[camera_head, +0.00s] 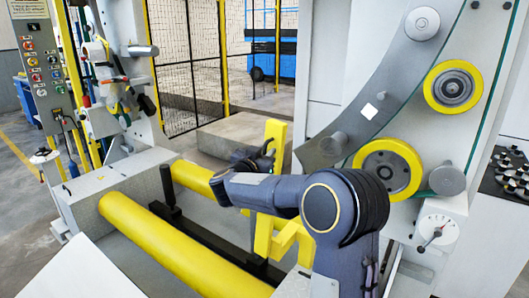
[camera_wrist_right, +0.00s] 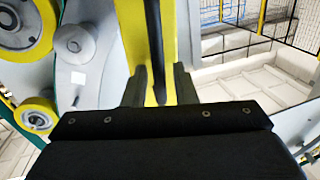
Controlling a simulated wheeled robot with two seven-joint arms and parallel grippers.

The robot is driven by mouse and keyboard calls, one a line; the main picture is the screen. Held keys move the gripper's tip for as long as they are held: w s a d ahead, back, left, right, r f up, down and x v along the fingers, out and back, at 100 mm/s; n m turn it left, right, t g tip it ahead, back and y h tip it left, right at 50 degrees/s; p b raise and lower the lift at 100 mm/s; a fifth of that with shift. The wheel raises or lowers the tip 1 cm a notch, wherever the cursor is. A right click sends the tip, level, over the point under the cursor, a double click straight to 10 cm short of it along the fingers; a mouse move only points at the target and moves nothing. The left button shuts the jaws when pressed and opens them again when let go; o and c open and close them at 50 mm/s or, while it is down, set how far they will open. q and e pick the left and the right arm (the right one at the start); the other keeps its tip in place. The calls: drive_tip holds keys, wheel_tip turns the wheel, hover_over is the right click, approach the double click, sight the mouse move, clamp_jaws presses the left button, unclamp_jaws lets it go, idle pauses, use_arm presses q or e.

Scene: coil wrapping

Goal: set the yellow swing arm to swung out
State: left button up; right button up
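The yellow swing arm (camera_head: 276,140) stands as an upright yellow bar right of the two yellow rollers, partly hidden behind my right arm. In the right wrist view the yellow bar (camera_wrist_right: 130,30) fills the upper middle, with a thin black rod (camera_wrist_right: 154,45) in front of it. My right gripper (camera_wrist_right: 158,88) has its two dark fingers apart, with the rod and part of the yellow bar showing between them. Whether either finger touches is unclear. In the head view my right gripper (camera_head: 258,157) is at the upright bar, mostly hidden by my wrist. My left gripper is out of view.
Two yellow rollers (camera_head: 150,238) lie left of the swing arm. A control panel (camera_head: 38,70) is at far left, and a mesh fence (camera_head: 190,60) behind.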

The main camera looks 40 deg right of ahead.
drive_tip(key=shift+w+d, duration=0.1)
clamp_jaws()
idle(0.3)
drive_tip(key=s+d+f+m+b, duration=0.2)
drive_tip(key=s+f+b, duration=0.2)
drive_tip(key=s+b, duration=0.3)
drive_tip(key=s+d+f+m+h+b, duration=0.1)
drive_tip(key=s+d+f+m+b, duration=0.2)
drive_tip(key=s, duration=0.7)
drive_tip(key=s+d+f+m+b, duration=0.2)
drive_tip(key=s+f+m+b, duration=0.1)
drive_tip(key=s+f+b, duration=0.4)
drive_tip(key=s+b, duration=0.2)
drive_tip(key=b, duration=0.2)
drive_tip(key=shift+s+d+h+b, duration=0.15)
drive_tip(key=shift+d+h+b, duration=0.15)
drive_tip(key=shift+d+b, duration=0.1)
